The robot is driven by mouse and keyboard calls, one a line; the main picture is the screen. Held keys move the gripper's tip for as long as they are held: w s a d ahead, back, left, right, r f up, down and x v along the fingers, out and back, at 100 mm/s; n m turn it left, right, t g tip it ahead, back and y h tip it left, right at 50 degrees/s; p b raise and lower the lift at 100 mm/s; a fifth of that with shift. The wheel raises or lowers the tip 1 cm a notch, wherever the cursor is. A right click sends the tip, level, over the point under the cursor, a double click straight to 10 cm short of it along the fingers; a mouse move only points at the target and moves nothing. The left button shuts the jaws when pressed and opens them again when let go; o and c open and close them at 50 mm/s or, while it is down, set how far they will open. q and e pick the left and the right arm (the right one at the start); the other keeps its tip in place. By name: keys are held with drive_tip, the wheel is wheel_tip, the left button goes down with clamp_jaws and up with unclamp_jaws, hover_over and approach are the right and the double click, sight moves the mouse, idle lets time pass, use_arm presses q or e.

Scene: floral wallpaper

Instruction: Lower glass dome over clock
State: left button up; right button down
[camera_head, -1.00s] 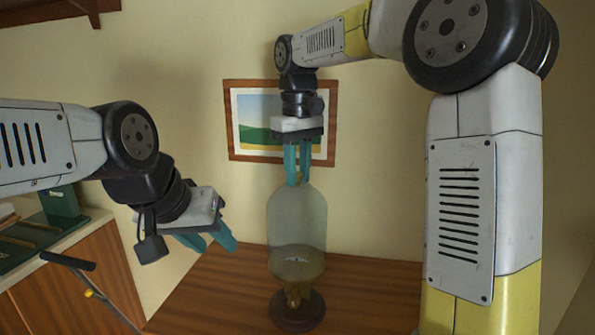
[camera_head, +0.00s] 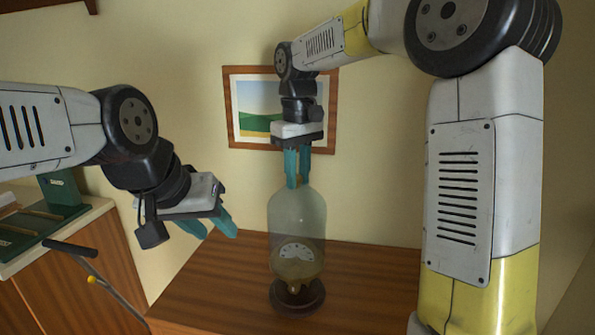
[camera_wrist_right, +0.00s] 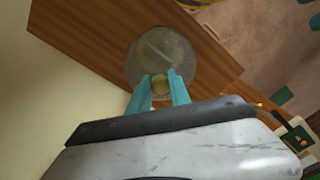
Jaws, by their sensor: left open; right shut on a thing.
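The clear glass dome (camera_head: 297,212) hangs upright in the head view, over the clock. My right gripper (camera_head: 297,184) points down and is shut on the dome's top knob; in the right wrist view its fingers (camera_wrist_right: 160,88) grip this knob above the round glass. The clock has a pale face (camera_head: 296,252) and a gold lower body, and stands on a dark round base (camera_head: 297,298). The face shows through the dome's lower part. The dome's lower rim appears above the base, around the gold body. My left gripper (camera_head: 214,230) is open and empty, left of the dome.
The clock stands on a brown wooden table (camera_head: 225,290) with bare surface around it. A framed picture (camera_head: 230,118) hangs on the wall behind. At left is a cabinet (camera_head: 75,290) with green items (camera_head: 62,190) on top.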

sight(298, 205)
drive_tip(key=shift+f, duration=0.1)
idle(0.3)
drive_tip(key=shift+f, duration=1.4)
drive_tip(key=shift+f, duration=1.6)
drive_tip(key=shift+f, duration=0.9)
drive_tip(key=shift+f, duration=0.9)
